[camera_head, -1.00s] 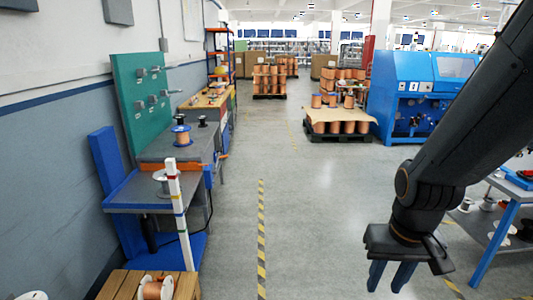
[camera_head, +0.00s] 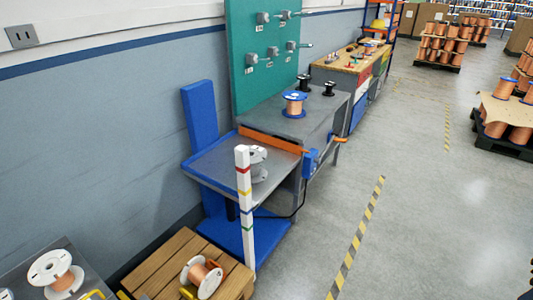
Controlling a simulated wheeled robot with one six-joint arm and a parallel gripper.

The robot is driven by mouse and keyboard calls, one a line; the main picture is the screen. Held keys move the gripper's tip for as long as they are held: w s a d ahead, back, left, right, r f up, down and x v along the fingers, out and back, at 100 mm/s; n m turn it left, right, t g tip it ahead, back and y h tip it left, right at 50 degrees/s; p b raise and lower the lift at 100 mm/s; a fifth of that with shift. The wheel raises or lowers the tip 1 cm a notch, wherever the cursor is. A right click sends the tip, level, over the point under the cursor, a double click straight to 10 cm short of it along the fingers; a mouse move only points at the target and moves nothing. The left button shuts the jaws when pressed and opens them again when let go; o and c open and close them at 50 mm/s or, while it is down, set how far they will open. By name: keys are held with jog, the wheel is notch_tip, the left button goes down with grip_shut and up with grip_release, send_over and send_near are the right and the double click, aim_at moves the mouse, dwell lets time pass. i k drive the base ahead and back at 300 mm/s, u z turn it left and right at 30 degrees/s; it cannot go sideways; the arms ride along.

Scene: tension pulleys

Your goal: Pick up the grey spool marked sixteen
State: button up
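A pale grey spool (camera_head: 260,166) stands on the blue-edged tray table, just right of the striped white post, which hides its left side. No number can be read on any spool. Two white-flanged copper spools are at the lower left, one on the wooden slatted platform (camera_head: 202,277) and one on a grey surface (camera_head: 56,275). A blue-flanged copper spool (camera_head: 295,104) stands on the grey bench. Only a sliver of my gripper (camera_head: 527,294) shows at the lower right edge, far from these spools. Its fingers are mostly out of frame.
The striped white post (camera_head: 243,200) rises in front of the blue-edged table (camera_head: 216,174). Small black spools (camera_head: 328,89) stand on the grey bench (camera_head: 265,114) behind it. A teal peg panel (camera_head: 262,70) backs the bench. The floor (camera_head: 430,215) to the right is clear.

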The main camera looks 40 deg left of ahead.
aim_at(258, 154)
jog(key=u, duration=0.25)
jog(key=i, duration=1.55)
jog(key=u, duration=1.4)
jog(key=i, duration=0.85)
jog(key=u, duration=1.3)
jog(key=i, duration=0.5)
jog(key=u, duration=0.3)
